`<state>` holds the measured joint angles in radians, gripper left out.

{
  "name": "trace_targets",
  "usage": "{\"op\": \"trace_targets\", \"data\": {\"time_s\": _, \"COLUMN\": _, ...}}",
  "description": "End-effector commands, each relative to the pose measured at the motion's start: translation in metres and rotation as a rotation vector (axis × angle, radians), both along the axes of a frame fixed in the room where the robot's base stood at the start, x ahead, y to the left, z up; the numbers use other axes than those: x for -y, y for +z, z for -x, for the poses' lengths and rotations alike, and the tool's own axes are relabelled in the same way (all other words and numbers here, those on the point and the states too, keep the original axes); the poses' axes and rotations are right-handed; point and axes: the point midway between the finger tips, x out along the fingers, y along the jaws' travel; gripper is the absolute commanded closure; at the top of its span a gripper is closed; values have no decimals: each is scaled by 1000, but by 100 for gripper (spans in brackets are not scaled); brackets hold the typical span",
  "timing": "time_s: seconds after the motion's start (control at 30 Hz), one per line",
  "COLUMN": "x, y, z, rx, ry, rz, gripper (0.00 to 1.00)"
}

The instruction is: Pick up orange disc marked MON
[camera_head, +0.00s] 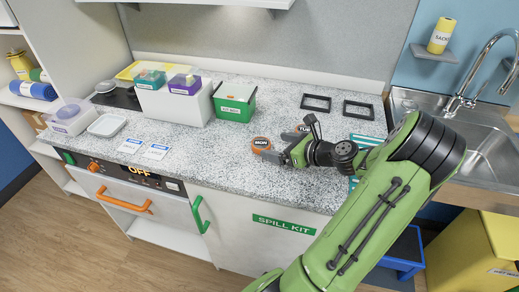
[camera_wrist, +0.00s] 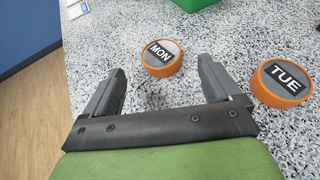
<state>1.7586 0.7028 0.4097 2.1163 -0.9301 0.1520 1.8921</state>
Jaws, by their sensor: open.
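The orange disc marked MON (camera_head: 261,144) lies flat on the speckled grey counter, with a black label on top. A second orange disc marked TUE (camera_wrist: 281,82) lies to the right, outside my right finger. In the head view the TUE disc (camera_head: 303,130) is partly hidden by my arm. My gripper (camera_head: 285,153) is open and empty, low over the counter, just right of the MON disc. In the wrist view my gripper (camera_wrist: 163,75) shows both fingers apart.
A green box (camera_head: 234,102) stands behind the MON disc, beside a white bin (camera_head: 180,107). Two black frames (camera_head: 316,103) lie at the back. The counter (camera_head: 225,155) left of the MON disc is clear. A sink (camera_head: 490,150) is on the right.

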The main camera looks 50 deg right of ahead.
Motion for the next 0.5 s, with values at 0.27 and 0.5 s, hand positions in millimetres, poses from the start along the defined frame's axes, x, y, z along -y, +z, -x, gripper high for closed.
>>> {"op": "trace_targets", "data": {"time_s": 0.27, "x": -3, "y": -22, "z": -38, "rx": 1, "ry": 3, "rz": 3, "gripper": 10}}
{"op": "trace_targets", "data": {"time_s": 0.5, "x": -3, "y": -28, "z": -60, "rx": -1, "ry": -1, "rz": 2, "gripper": 10}}
